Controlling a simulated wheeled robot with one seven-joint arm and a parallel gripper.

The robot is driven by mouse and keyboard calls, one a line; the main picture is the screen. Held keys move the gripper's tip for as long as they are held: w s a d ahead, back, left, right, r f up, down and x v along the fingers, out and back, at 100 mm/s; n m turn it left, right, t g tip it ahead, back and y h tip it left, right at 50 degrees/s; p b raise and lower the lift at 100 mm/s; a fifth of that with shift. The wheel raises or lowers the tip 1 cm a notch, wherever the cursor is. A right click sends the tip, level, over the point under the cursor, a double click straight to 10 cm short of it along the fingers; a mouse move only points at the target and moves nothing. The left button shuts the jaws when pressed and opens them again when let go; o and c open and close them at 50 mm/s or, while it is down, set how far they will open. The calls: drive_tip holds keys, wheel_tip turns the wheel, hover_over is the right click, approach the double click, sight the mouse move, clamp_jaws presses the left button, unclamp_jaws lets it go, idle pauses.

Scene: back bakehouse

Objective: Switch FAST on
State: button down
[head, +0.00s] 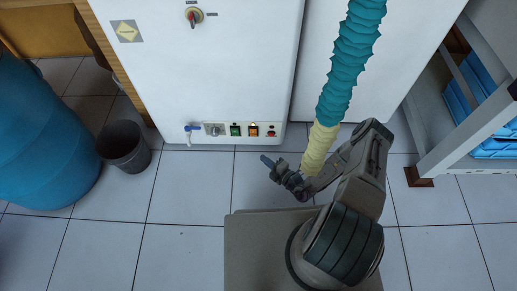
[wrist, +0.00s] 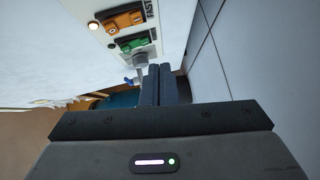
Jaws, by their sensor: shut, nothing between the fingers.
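A white cabinet (head: 220,70) carries a low control strip with a green switch (head: 235,130) and an orange switch (head: 253,130) side by side. In the wrist view the orange switch (wrist: 124,20) has the word FAST beside it, and the green switch (wrist: 138,41) is nearer my fingers. The orange one looks bright; I cannot tell which way its rocker is tipped. My gripper (head: 267,161) is shut and empty, in front of and below the strip. In the wrist view its fingers (wrist: 158,84) lie together, apart from the switches.
The strip also has a grey knob (head: 214,130), a red button (head: 271,131) and a blue-handled tap (head: 191,129). A blue barrel (head: 40,135) and dark bin (head: 124,147) stand left. A rack with blue trays (head: 485,85) stands right. Tiled floor between is clear.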

drive_tip(key=v, duration=0.2)
drive_tip(key=f+v, duration=0.1)
drive_tip(key=v, duration=0.1)
drive_tip(key=shift+p, duration=0.3)
drive_tip(key=shift+r, duration=0.1)
wheel_tip(320, 180, up, 46)
drive_tip(key=n+g+y+p, duration=0.1)
drive_tip(key=n+g+p, duration=1.4)
drive_tip(key=n, duration=1.1)
drive_tip(key=s+d+r+n+t+h+p, duration=0.1)
drive_tip(key=s+r+n+h+p, duration=0.3)
drive_tip(key=r, duration=1)
drive_tip(key=s+d+r+n+t+h+p, duration=0.2)
drive_tip(key=s+r+n+p, duration=0.4)
drive_tip(key=r, duration=0.9)
drive_tip(key=s+d+r+n+t+h+p, duration=0.2)
drive_tip(key=s+r+n+h+p, duration=0.3)
drive_tip(key=r+n+p, duration=0.5)
wheel_tip(320, 180, up, 5)
drive_tip(key=shift+s+d+f+n+h, duration=0.2)
drive_tip(key=shift+s+d+n+h, duration=0.2)
drive_tip(key=shift+d+n+h, duration=0.15)
